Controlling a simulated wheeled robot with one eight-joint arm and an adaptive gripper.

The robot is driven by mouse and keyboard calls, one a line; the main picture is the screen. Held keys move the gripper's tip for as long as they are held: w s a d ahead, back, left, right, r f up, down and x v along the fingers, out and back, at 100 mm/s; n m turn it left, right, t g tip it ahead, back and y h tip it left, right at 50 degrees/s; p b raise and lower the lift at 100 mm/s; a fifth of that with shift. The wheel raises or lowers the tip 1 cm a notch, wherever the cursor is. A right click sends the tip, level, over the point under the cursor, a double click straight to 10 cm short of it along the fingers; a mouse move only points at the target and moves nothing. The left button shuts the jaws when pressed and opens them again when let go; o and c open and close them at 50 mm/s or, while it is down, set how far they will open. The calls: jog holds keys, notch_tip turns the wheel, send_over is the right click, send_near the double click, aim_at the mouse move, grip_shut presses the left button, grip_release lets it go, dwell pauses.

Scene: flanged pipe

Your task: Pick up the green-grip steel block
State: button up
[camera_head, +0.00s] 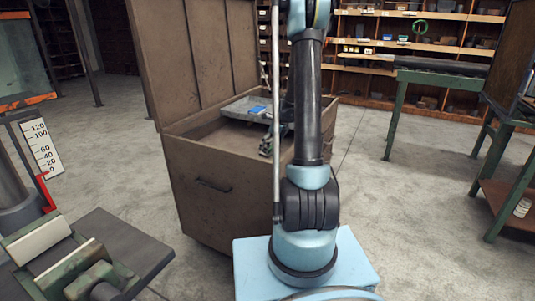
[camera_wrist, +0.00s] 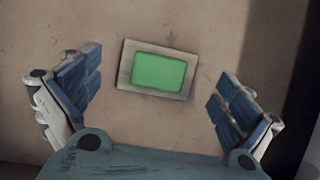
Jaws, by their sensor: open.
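The green-grip steel block (camera_wrist: 127,66) shows in the wrist view as a grey rectangular frame around a bright green face. It lies slightly tilted in the picture on a brown surface. My gripper (camera_wrist: 157,88) is open, with one blue-padded finger to the left of the block and one to the right. Clear gaps separate both fingers from the block, and nothing is between them in contact. In the head view I cannot make out the block. My gripper is mostly hidden there behind my arm, over the brown chest (camera_head: 215,190).
The chest has its tall lid raised at the back. A grey tray (camera_head: 236,106) with a blue item (camera_head: 257,109) sits inside. A green-framed bench (camera_head: 392,118) stands right, a machine with a vise (camera_head: 45,250) at front left. Shelves line the back. Open floor lies between.

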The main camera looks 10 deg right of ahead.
jog(key=shift+w+a+f, duration=0.15)
jog(key=shift+a+f, duration=0.05)
jog(key=shift+f, duration=0.45)
jog(key=c, duration=1.5)
